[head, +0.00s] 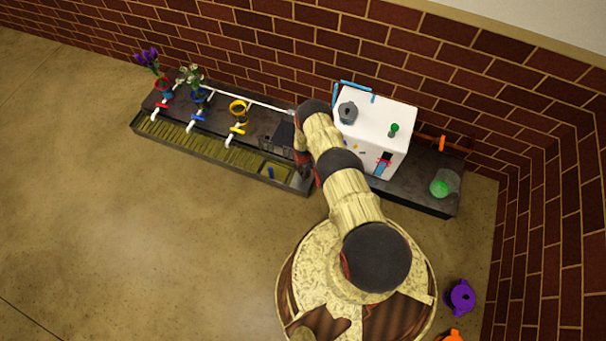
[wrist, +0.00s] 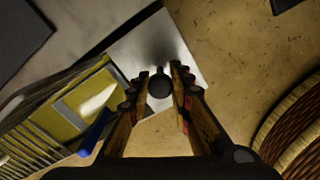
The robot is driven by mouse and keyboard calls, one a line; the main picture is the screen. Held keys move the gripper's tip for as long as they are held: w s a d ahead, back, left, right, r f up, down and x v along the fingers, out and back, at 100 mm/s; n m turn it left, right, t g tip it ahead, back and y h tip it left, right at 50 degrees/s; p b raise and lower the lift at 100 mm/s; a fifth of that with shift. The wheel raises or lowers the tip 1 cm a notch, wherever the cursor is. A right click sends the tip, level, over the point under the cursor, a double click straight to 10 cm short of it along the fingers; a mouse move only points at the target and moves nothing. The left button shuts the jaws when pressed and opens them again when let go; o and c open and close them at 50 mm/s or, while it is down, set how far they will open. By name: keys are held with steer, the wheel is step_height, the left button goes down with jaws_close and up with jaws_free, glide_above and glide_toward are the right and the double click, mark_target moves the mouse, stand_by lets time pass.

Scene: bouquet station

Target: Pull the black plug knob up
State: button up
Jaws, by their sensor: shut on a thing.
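The black plug knob (wrist: 160,85) shows in the wrist view as a small dark round knob over a pale metal plate (wrist: 182,48). My gripper (wrist: 160,78) has one finger on each side of it and is shut on it. Whether the knob is seated or raised I cannot tell. In the head view my gripper (head: 303,168) is at the right end of the long slatted tray, and my arm hides most of it and the knob.
The slatted yellow tray (head: 190,143) runs along the front of a dark bench with several coloured taps and flowers in vases. A white box-shaped machine (head: 370,115) stands to the right. A blue piece (wrist: 97,130) lies left of my fingers. A green-filled vessel (head: 440,188) is at far right.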

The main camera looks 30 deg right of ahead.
steer(key=shift+r+p, duration=0.7)
steer(key=shift+r, duration=0.6)
steer(key=o, duration=0.9)
step_height(320, 180, up, 9)
steer(key=p, duration=0.5)
